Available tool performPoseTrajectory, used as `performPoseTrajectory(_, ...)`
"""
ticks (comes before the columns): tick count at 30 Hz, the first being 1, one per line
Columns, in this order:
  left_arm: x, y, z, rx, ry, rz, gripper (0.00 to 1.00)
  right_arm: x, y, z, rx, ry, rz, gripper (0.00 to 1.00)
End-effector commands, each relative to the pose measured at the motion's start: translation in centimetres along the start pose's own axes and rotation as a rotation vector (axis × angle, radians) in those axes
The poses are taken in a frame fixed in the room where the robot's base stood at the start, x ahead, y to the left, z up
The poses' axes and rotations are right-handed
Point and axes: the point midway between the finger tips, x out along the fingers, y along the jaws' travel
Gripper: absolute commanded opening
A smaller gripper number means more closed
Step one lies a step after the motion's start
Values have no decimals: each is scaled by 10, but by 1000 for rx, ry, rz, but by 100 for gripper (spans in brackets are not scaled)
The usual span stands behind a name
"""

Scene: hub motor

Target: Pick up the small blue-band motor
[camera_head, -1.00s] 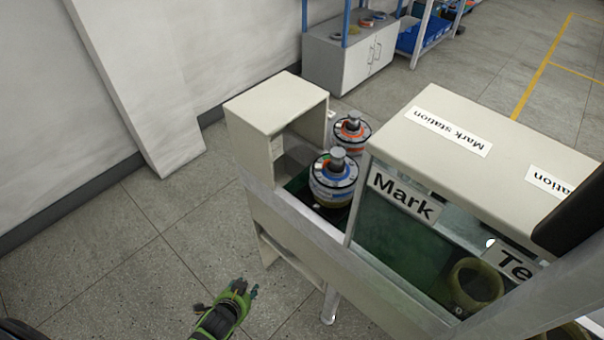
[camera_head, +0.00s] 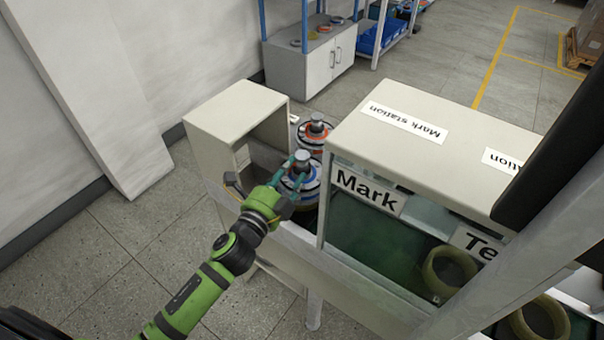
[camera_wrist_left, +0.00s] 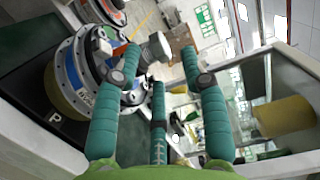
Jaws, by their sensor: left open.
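The blue-band motor (camera_head: 311,188), a round unit with a grey knob on top, stands upright in the bay between the cream cabinet and the Mark station. An orange-band motor (camera_head: 315,132) stands just behind it. My left gripper (camera_head: 289,174) is open at the near left side of the blue-band motor and partly covers it. In the left wrist view the blue-band motor (camera_wrist_left: 92,75) is at left, and its knob shows between the spread teal fingers (camera_wrist_left: 158,62). I cannot tell whether a finger touches it. My right gripper is out of view.
The cream cabinet (camera_head: 235,105) stands close left of the motors. The Mark station (camera_head: 420,120) rises close on the right, with olive rings (camera_head: 450,272) inside. A grey wall (camera_head: 285,245) edges the front of the bay. Open floor (camera_head: 110,260) lies at left.

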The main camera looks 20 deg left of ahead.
Motion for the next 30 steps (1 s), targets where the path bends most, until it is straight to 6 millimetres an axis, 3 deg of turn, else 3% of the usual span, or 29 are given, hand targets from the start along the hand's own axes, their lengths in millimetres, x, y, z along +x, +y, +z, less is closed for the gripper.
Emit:
performPoseTrajectory(5,20,-1,0,-3,1,1,43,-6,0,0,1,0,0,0)
performPoseTrajectory(13,23,0,0,-4,1,1,43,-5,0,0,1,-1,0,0)
performPoseTrajectory(16,22,1,0,-4,0,2,3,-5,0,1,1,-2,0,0)
performPoseTrajectory(17,22,0,0,-4,0,1,0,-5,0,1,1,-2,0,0)
performPoseTrajectory(30,24,-11,0,-2,4,-16,0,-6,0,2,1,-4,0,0)
